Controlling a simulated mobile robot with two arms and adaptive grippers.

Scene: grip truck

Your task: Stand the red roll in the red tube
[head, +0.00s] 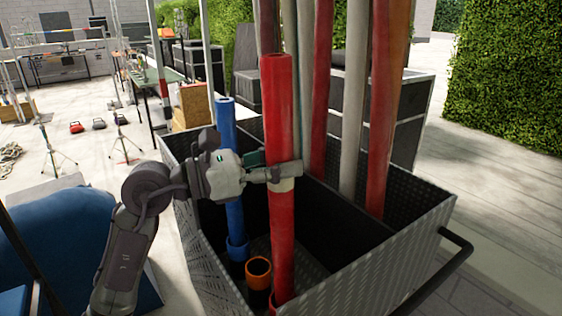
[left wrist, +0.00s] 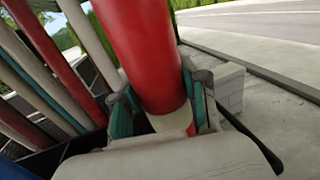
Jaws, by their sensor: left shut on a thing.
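The tall red roll (head: 280,120) stands near upright in the front part of the metal truck. In the left wrist view, the gripper's teal-padded fingers (left wrist: 162,110) flank the red roll (left wrist: 145,50). A bit of red rim, seemingly the red tube (head: 272,307), shows at the roll's foot by the bottom picture edge. Whether the roll's end is inside or beside it I cannot tell. My right gripper is out of view.
A blue roll (head: 228,140) stands in a blue tube (head: 238,250) to the left. An empty orange-rimmed tube (head: 258,268) is close by the red roll's foot. Several long red and grey rolls (head: 355,100) rise behind the truck's divider. The truck's walls (head: 395,262) surround them.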

